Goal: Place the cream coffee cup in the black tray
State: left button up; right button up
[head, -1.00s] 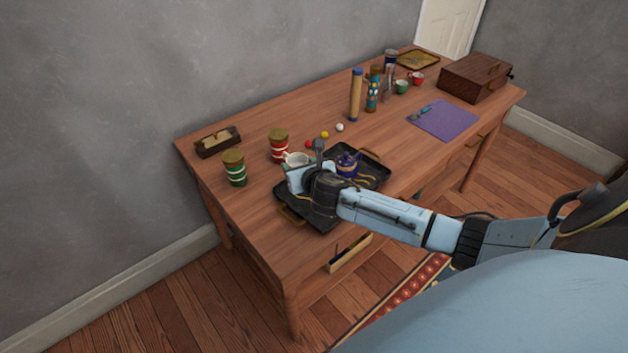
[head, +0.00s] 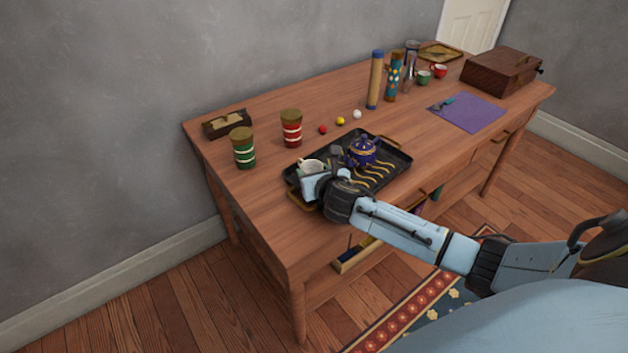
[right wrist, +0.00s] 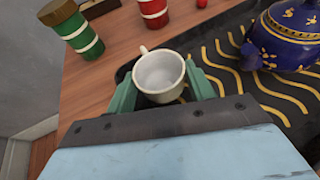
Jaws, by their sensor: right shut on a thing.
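The cream coffee cup (head: 311,166) is at the left end of the black tray (head: 379,183), which has wavy gold lines and brass handles. In the right wrist view the cup (right wrist: 160,76) is upright, between the green fingers of my right gripper (right wrist: 163,88), which is shut on it. The cup is over the tray's left end; whether its base touches the tray is hidden. My right gripper (head: 318,173) comes in from the right, over the tray's near side. My left gripper is not in view.
A blue and gold teapot (head: 363,152) stands in the tray, right of the cup. Red (head: 291,128) and green (head: 244,148) striped canisters stand behind and left. Small balls (head: 340,121) lie behind the tray. A purple mat (head: 468,113) lies farther right.

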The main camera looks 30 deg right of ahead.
jog(key=shift+w+a+f, duration=0.1)
jog(key=shift+a, duration=0.2)
jog(key=shift+d, duration=0.2)
jog(key=shift+f, duration=0.1)
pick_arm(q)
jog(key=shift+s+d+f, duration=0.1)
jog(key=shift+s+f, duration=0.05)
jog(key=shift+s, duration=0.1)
pick_arm(e)
jog(key=o, duration=1)
